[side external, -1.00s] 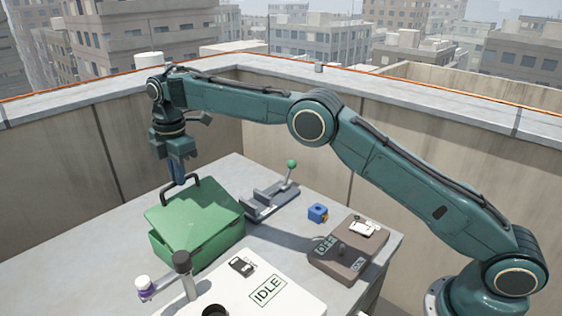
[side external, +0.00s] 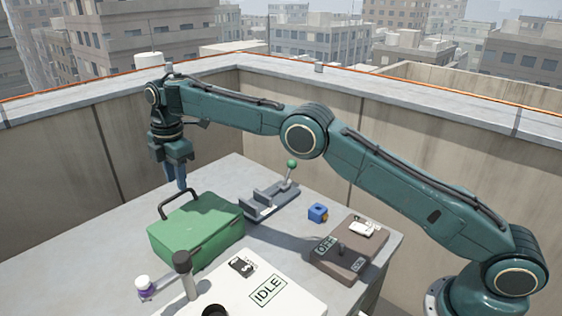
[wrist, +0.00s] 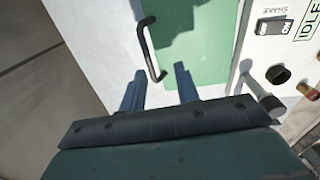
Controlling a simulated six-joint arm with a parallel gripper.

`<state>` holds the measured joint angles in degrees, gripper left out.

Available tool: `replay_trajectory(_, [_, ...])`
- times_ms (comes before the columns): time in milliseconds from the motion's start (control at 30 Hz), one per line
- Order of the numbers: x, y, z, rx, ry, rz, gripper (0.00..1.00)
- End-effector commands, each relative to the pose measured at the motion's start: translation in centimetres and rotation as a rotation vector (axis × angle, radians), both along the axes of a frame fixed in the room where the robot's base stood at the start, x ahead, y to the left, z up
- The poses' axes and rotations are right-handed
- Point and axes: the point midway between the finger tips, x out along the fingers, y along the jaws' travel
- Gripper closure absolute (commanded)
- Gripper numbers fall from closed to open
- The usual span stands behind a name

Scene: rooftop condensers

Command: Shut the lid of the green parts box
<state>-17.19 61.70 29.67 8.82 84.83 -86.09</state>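The green parts box (side external: 195,248) stands on the table at the left of the side view. Its green lid (side external: 205,215) lies flat on top, with no gap that I can see. The dark lid handle (side external: 178,197) stands up at the lid's far-left edge. In the wrist view the lid (wrist: 200,35) and handle (wrist: 148,45) show just beyond the fingers. My gripper (side external: 177,182) points down just behind the handle. Its two blue fingers (wrist: 158,84) are apart with nothing held between them. I cannot tell whether a finger touches the handle.
A white panel marked IDLE (side external: 285,280) with a dark-topped post (side external: 184,275) is close in front of the box. A lever fixture (side external: 270,200), a blue block (side external: 318,213) and a brown switch box (side external: 348,250) stand to the right. A parapet wall runs behind.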

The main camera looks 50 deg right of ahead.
Motion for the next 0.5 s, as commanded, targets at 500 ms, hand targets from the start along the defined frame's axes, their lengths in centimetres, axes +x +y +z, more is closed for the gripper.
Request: replay_trajectory(500, [-0.37, -0.05, 0.43, 0.000, 0.000, 0.000, 0.68])
